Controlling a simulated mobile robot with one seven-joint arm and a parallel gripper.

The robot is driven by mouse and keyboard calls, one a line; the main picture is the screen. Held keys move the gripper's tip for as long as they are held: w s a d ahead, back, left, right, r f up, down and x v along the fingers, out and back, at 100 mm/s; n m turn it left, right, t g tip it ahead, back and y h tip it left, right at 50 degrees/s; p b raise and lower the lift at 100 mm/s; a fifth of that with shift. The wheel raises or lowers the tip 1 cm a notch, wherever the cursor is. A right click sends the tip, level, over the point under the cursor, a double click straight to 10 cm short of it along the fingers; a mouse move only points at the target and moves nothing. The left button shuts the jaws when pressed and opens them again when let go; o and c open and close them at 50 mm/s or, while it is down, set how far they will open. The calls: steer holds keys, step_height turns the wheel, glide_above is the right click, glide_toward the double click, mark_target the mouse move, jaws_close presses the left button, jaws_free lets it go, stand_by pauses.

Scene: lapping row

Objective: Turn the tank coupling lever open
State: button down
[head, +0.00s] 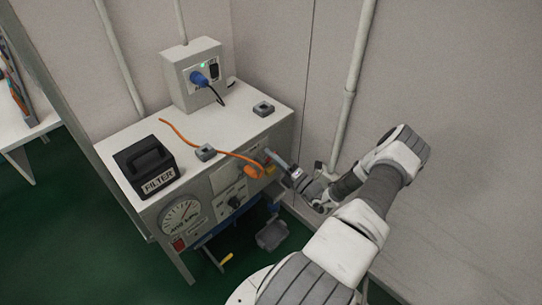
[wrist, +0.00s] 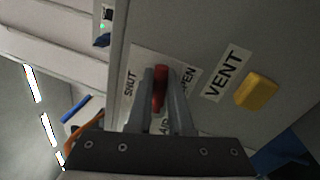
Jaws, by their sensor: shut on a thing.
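A red lever (wrist: 160,90) stands out from a white label plate in the wrist view. The plate reads SHUT to its left and OPEN to its right, with a word partly hidden below, so I cannot tell whether it names the tank coupling. My gripper (wrist: 160,76) has one finger on each side of the lever and is shut on it. The lever stands between the two words; its exact angle is hard to tell. In the head view my arm reaches to the right end of the grey bench cabinet (head: 279,132), and the lever is not clear there.
A yellow knob (wrist: 257,92) by a VENT label (wrist: 226,73) is close to my right finger. On the cabinet are a black FILTER box (head: 148,165), a power box (head: 192,75) and an orange hose (head: 183,135). A pressure gauge (head: 181,219) is on its front. The right wall is near my arm.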

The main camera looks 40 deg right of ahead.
steer(key=shift+f+m+h, duration=0.15)
steer(key=shift+f+m, duration=0.1)
steer(key=shift+m, duration=0.45)
steer(key=shift+f+m+h, duration=0.15)
steer(key=shift+f+m, duration=0.05)
steer(key=shift+m, duration=0.5)
steer(key=shift+a, duration=0.1)
steer(key=c, duration=1.1)
jaws_free()
steer(key=shift+s, duration=0.3)
steer(key=p+v, duration=0.2)
steer(key=v, duration=1.5)
steer(key=shift+f, duration=0.15)
steer(key=shift+w, duration=0.15)
